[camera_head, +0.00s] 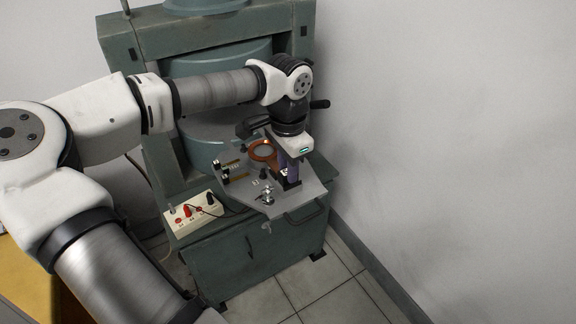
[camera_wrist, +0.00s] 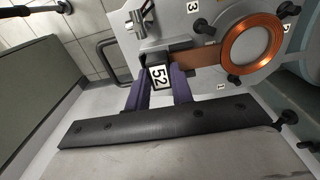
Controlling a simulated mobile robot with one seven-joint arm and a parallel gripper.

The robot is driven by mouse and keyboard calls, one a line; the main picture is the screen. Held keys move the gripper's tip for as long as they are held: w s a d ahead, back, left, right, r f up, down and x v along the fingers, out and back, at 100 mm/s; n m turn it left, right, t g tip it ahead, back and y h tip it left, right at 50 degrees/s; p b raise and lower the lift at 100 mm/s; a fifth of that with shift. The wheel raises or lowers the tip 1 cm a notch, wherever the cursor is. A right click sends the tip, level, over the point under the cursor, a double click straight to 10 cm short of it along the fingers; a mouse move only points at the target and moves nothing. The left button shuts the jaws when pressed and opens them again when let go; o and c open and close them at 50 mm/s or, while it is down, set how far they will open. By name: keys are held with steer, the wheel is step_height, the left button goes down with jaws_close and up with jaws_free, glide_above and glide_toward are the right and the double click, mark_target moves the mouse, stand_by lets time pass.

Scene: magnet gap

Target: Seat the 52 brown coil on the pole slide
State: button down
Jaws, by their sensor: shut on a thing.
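The brown coil (camera_wrist: 250,43) is a copper-coloured ring on a flat brown strap, with a black end block (camera_wrist: 183,56) bearing a white "52" tag. My gripper (camera_wrist: 158,88) has its purple fingers shut on either side of this tagged end. In the head view, the coil (camera_head: 262,151) shows just left of my gripper (camera_head: 291,172), above the grey plate. The ring surrounds a pale round face in the wrist view. I cannot tell whether the coil touches the plate or is seated. The pole slide cannot be told apart clearly.
The grey plate (camera_head: 298,200) carries black knobs, numbers and small metal fittings (camera_head: 266,195). A large green magnet frame (camera_head: 128,45) stands behind. A white box with red and black plugs (camera_head: 192,214) is at left. A pale wall (camera_head: 450,130) bounds the right side.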

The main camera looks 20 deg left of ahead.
steer(key=c, duration=1.1)
jaws_free()
steer(key=shift+c, duration=0.2)
